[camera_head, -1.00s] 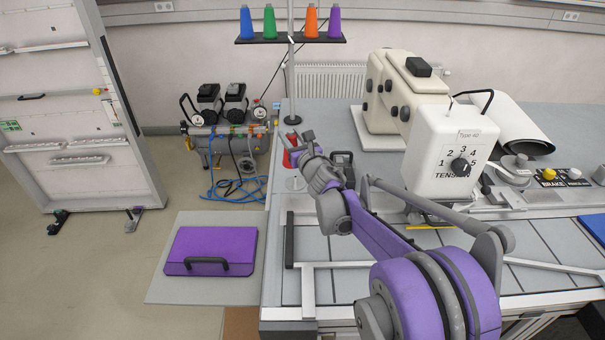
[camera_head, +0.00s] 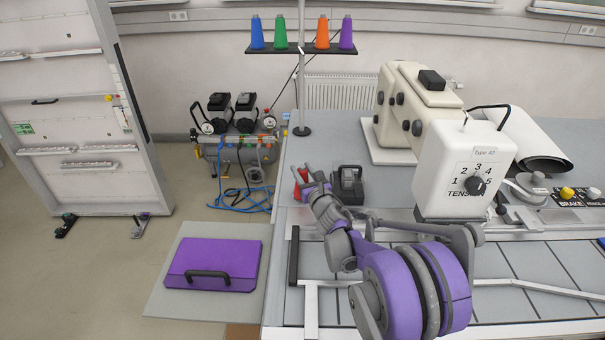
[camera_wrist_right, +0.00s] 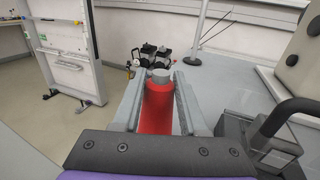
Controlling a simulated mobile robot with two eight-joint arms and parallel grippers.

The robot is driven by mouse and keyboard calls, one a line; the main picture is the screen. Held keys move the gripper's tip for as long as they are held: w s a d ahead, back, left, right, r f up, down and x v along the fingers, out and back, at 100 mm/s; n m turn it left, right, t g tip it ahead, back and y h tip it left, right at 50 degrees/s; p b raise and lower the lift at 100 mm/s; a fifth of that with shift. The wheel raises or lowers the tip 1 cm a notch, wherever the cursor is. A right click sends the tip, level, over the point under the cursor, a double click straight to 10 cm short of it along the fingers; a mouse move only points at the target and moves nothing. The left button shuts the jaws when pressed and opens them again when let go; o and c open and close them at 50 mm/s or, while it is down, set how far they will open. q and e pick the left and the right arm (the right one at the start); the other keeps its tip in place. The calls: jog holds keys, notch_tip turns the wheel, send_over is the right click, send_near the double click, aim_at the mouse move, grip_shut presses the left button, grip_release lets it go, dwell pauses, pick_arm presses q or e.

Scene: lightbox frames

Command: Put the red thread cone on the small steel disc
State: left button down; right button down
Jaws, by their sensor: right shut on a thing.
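The red thread cone (camera_head: 303,178) is near the left edge of the grey table, between the fingers of my right gripper (camera_head: 307,175). In the right wrist view the red cone (camera_wrist_right: 158,108) fills the gap between the two grey fingers of the right gripper (camera_wrist_right: 160,95), which is shut on it. Its narrow grey top points away from the wrist camera. The cone's lower end is hidden by my gripper, so I cannot tell whether it touches anything. I cannot make out the small steel disc; the gripper and cone may cover it. My left gripper is not in view.
A dark box-like device (camera_head: 348,183) stands close to the right of my gripper. The cream sewing machine (camera_head: 420,105) and the tension box (camera_head: 465,170) are farther right. A thread rack (camera_head: 302,47) stands behind. A purple case (camera_head: 213,264) lies on a lower shelf at left.

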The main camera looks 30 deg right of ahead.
jog(key=shift+f, duration=0.3)
jog(key=shift+c, duration=2.2)
grip_release()
jog(key=s+a+b, duration=0.1)
jog(key=s, duration=1.1)
jog(key=shift+a, duration=0.4)
jog(key=shift+w, duration=0.1)
